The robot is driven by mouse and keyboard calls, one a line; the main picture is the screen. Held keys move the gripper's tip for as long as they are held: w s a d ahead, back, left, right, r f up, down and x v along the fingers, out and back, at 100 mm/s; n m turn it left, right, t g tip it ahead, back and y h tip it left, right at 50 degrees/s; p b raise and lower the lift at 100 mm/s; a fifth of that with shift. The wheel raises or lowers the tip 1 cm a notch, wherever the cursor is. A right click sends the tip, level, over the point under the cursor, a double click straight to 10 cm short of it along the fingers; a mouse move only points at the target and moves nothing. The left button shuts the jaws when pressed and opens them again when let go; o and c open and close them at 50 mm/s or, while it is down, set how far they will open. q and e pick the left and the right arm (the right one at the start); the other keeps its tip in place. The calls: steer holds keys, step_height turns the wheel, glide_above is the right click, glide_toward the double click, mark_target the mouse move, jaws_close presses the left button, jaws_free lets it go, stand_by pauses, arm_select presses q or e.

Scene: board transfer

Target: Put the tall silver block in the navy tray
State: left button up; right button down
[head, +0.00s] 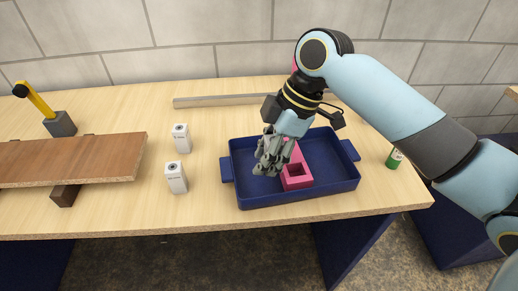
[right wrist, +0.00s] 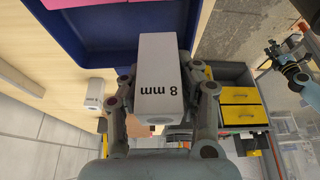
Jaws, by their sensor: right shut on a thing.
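My right gripper (head: 268,166) is over the left part of the navy tray (head: 300,200) in the head view. In the right wrist view the right gripper (right wrist: 166,86) is shut on a pale silver-white block (right wrist: 160,58) marked "8 mm", with a finger on each side. The fingers hide that block in the head view. The tray's blue wall (right wrist: 105,40) shows beside the block in the wrist view; I cannot tell whether they touch.
A pink block with a square opening (head: 297,178) lies in the tray, close to the gripper. Two pale labelled blocks (head: 181,138) (head: 175,177) stand left of the tray. A long bar (head: 220,101) lies behind, a green can (head: 394,158) stands right, and a brown board (head: 70,160) lies left.

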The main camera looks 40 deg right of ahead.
glide_above(244, 176)
steer(key=d, duration=0.1)
steer(key=f, duration=0.3)
steer(key=shift+s+d+f, duration=0.1)
steer(key=shift+s, duration=0.25)
step_height(244, 176, down, 3)
steer(key=shift+f+p, duration=0.15)
steer(key=shift+p, duration=0.15)
steer(key=shift+f, duration=0.3)
arm_select(q)
steer(key=shift+s+d+r, duration=0.25)
steer(key=shift+s+d, duration=0.05)
steer(key=shift+s, duration=0.4)
arm_select(e)
steer(key=shift+f, duration=0.15)
steer(key=c, duration=0.9)
jaws_free()
steer(key=shift+c, duration=0.2)
arm_select(q)
steer(key=shift+s+a+f+b, duration=0.1)
steer(key=shift+s+f+b, duration=0.2)
steer(key=shift+f+b, duration=0.1)
arm_select(e)
steer(key=v, duration=1.2)
